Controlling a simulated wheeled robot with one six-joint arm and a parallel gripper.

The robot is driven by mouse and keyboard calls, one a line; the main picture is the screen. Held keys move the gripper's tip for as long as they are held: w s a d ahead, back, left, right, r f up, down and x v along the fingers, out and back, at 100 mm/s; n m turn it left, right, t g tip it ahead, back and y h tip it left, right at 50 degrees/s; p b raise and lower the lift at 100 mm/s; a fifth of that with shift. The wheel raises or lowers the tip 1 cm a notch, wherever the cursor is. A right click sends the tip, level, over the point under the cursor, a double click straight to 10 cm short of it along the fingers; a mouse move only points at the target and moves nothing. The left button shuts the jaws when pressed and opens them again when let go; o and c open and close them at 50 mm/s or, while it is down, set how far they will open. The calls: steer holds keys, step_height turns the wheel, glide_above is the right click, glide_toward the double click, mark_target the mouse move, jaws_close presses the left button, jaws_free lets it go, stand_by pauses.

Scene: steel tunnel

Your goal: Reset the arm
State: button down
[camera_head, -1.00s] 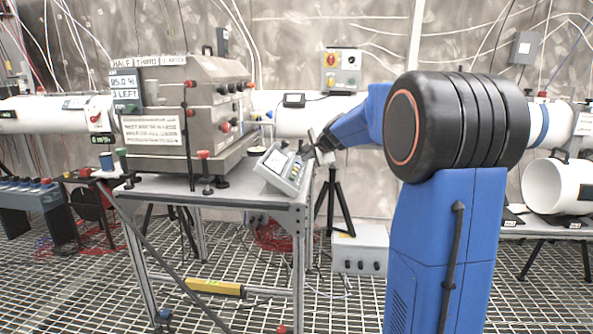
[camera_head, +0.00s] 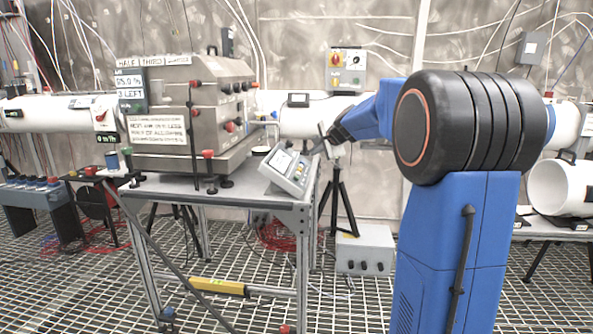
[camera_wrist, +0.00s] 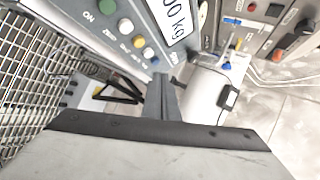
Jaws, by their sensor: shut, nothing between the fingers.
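My blue arm with a black ribbed joint (camera_head: 460,122) stands at the right of the head view. Its forearm reaches left, and my gripper (camera_head: 322,142) is small and dark at its end, by the upper right of a grey scale display (camera_head: 289,170) on the metal table. In the wrist view my gripper (camera_wrist: 161,80) shows as a dark pair of fingers, closed together and empty. I cannot tell the exact gap between fingers and display.
A grey metal machine (camera_head: 185,110) with labels stands on the table (camera_head: 240,190). A black tripod (camera_head: 341,195) and a grey box (camera_head: 365,250) stand behind. White pipes (camera_head: 325,118) run along the wall.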

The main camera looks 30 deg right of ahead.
steer(key=s+a+f+n+g+y, duration=0.15)
steer(key=s+a+n, duration=0.35)
steer(key=s+a, duration=0.5)
steer(key=s+a+f+n+g, duration=0.2)
steer(key=s+a+f+n, duration=0.15)
steer(key=s+a, duration=0.7)
steer(key=s+f+n+g, duration=0.1)
steer(key=s+f+n, duration=0.2)
steer(key=s, duration=0.7)
steer(key=s+a+f+n+g+h, duration=0.1)
steer(key=s+f+n, duration=0.2)
steer(key=s+f, duration=0.3)
steer(key=s+a+f+n+g, duration=0.1)
steer(key=s+f+n, duration=0.2)
steer(key=s, duration=1.1)
step_height(320, 180, down, 2)
steer(key=shift+a, duration=0.25)
